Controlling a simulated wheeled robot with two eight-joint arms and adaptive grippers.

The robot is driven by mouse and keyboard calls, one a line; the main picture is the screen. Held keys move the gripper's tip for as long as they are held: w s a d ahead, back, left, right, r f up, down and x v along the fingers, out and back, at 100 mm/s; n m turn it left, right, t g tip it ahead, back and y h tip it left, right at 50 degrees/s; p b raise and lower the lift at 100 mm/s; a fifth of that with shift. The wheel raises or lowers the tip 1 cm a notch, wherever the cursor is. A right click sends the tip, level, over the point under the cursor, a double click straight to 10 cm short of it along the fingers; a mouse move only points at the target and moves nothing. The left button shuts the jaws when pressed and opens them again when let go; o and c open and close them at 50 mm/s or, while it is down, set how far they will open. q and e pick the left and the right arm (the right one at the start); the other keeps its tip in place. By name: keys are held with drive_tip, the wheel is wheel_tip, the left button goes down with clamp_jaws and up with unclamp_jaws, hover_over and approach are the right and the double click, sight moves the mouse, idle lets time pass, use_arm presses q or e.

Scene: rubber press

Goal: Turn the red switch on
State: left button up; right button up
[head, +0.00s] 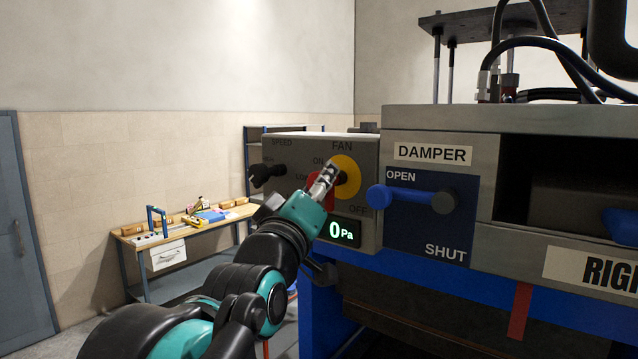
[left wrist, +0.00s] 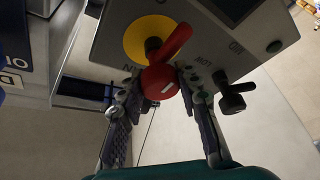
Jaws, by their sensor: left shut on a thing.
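The red switch (head: 330,201) sits on a yellow disc (head: 346,168) under the FAN label on the grey control panel, between the ON and OFF marks. In the head view my left gripper (head: 325,181) is at the switch and hides much of it. In the left wrist view the red switch (left wrist: 160,80) lies between the fingertips of my left gripper (left wrist: 162,92), which is shut on it. Its red lever slants up and right across the disc. The display (head: 345,232) below reads 0 Pa. My right gripper is not in view.
A black SPEED knob (head: 267,174) sticks out left of the switch. The blue damper handle (head: 411,198) sticks out close on the right.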

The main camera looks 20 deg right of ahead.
use_arm(q)
drive_tip(key=shift+m, duration=0.4)
drive_tip(key=m+h+b, duration=0.1)
drive_tip(key=m+h, duration=0.1)
drive_tip(key=m, duration=0.2)
drive_tip(key=shift+f+m+g, duration=0.1)
drive_tip(key=shift+m+g, duration=0.2)
drive_tip(key=m+g+h, duration=0.1)
drive_tip(key=m+h, duration=0.1)
drive_tip(key=m, duration=0.1)
drive_tip(key=m+g+h, duration=0.1)
drive_tip(key=m, duration=0.3)
drive_tip(key=shift+h, duration=0.4)
drive_tip(key=m+g+h, duration=0.1)
drive_tip(key=m, duration=0.2)
drive_tip(key=m+g+h+p, duration=0.1)
drive_tip(key=m+g, duration=0.1)
drive_tip(key=m, duration=0.2)
drive_tip(key=shift+m+g+h+p, duration=0.2)
drive_tip(key=shift+m+g+p, duration=0.2)
drive_tip(key=shift+m+g, duration=0.95)
drive_tip(key=shift+m+g+h+p, duration=0.2)
drive_tip(key=shift+m+g+p, duration=0.35)
drive_tip(key=shift+m, duration=1.5)
drive_tip(key=shift+g, duration=0.3)
drive_tip(key=o, duration=1.2)
drive_tip(key=shift+c, duration=0.2)
drive_tip(key=v, duration=1.2)
